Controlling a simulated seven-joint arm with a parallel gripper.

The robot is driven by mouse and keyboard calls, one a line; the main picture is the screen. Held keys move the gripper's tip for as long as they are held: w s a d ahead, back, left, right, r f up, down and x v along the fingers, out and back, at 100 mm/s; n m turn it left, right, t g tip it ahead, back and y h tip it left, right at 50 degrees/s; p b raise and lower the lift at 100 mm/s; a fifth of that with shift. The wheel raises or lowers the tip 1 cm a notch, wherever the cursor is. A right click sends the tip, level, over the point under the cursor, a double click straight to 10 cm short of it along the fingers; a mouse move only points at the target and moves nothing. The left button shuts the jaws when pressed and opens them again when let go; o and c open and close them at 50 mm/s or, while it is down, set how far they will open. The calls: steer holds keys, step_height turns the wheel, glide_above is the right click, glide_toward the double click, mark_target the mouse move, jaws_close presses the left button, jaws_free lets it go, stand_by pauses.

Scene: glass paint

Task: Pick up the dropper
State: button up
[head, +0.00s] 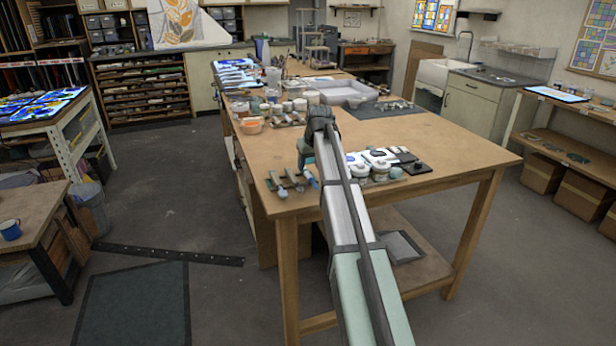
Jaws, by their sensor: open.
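My arm rises from the bottom of the head view to a dark joint above the wooden table. A greenish part of it shows just left of that joint. My gripper's fingers cannot be made out; the arm hides what lies behind it. At the table's near left corner are small grey rests with thin pieces on them. A pale blue piece (312,179), possibly the dropper, lies there close to the left of my arm. A second small blue-grey piece (282,193) lies farther left. Both are too small to identify surely.
Right of my arm, white lidded pots (357,172) and a dark block (417,168) stand on the table (450,150). The table's right side is clear.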

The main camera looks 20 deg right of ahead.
mark_target(307, 172)
steer(key=shift+x, duration=1.9)
steer(key=shift+w+a+r, duration=0.1)
steer(key=shift+w, duration=0.05)
jaws_close()
